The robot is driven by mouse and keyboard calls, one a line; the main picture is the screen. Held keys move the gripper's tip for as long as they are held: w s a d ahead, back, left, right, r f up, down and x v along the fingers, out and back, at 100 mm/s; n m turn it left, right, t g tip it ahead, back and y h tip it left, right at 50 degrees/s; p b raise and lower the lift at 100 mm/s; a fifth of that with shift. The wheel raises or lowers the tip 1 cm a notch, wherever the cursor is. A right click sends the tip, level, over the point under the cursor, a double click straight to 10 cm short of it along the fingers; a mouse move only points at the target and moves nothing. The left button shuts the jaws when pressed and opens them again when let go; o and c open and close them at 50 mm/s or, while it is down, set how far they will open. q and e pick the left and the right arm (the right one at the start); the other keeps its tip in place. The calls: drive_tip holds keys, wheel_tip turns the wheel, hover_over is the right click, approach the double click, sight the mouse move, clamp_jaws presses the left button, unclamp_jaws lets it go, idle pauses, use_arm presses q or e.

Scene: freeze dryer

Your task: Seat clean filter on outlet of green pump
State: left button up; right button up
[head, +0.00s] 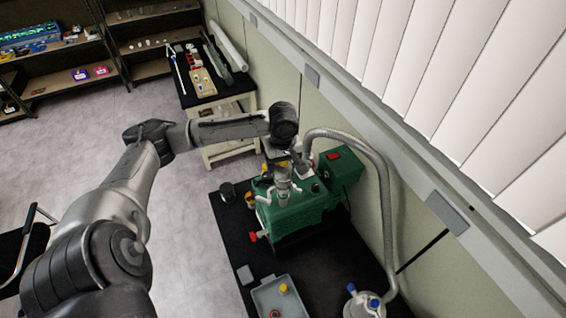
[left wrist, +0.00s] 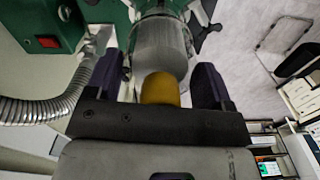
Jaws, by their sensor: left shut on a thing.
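The green pump (head: 300,212) stands on a black mat by the wall; part of it shows at the top of the left wrist view (left wrist: 100,12). The filter (head: 283,186) also shows below the gripper in the head view. I cannot tell whether it touches the outlet, which is hidden. My right gripper is not in view.
A grey tray (head: 262,300) holds a yellow-capped item. A side table (head: 232,98) and shelves stand beyond.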

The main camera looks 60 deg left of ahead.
use_arm(q)
drive_tip(key=shift+f, duration=1.45)
idle(1.7)
drive_tip(key=o, duration=1)
drive_tip(key=shift+r, duration=0.1)
drive_tip(key=shift+r, duration=2.9)
